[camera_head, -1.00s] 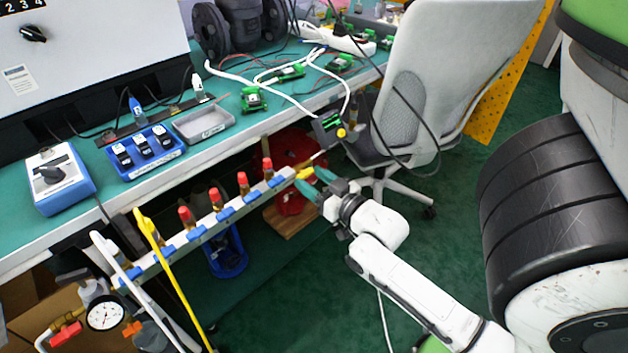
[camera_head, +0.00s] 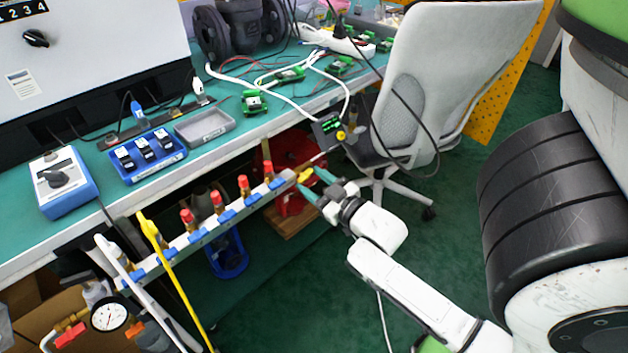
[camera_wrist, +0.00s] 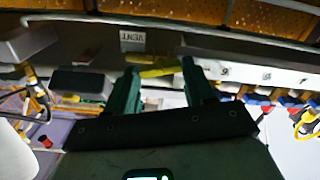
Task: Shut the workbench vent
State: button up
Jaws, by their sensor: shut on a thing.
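The vent valve's yellow handle (camera_head: 304,176) is at the right end of the white manifold (camera_head: 205,232), below the bench edge. My gripper (camera_head: 311,182) is at that end, its green fingers around the handle. In the wrist view the yellow handle (camera_wrist: 158,71) lies crosswise between the fingertips of my gripper (camera_wrist: 160,76), which is shut on it. A white label (camera_wrist: 132,41) reading VENT is just above it. The valve's body is mostly hidden behind the fingers.
Several red-capped valves (camera_head: 244,186) line the manifold to the left. The green-topped workbench (camera_head: 120,205) overhangs it, with a small display box (camera_head: 328,130) at its edge. A grey chair (camera_head: 408,105) stands close behind my gripper. Open green floor (camera_head: 290,290) lies in front.

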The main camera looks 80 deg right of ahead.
jog(key=n, duration=0.3)
jog(key=shift+n+p, duration=0.4)
jog(key=n, duration=0.3)
jog(key=shift+n, duration=0.3)
jog(key=n, duration=0.3)
jog(key=shift+n, duration=0.3)
jog(key=shift+n+b, duration=0.3)
jog(key=shift+n, duration=1.7)
jog(key=o, duration=1)
jog(key=shift+o, duration=0.2)
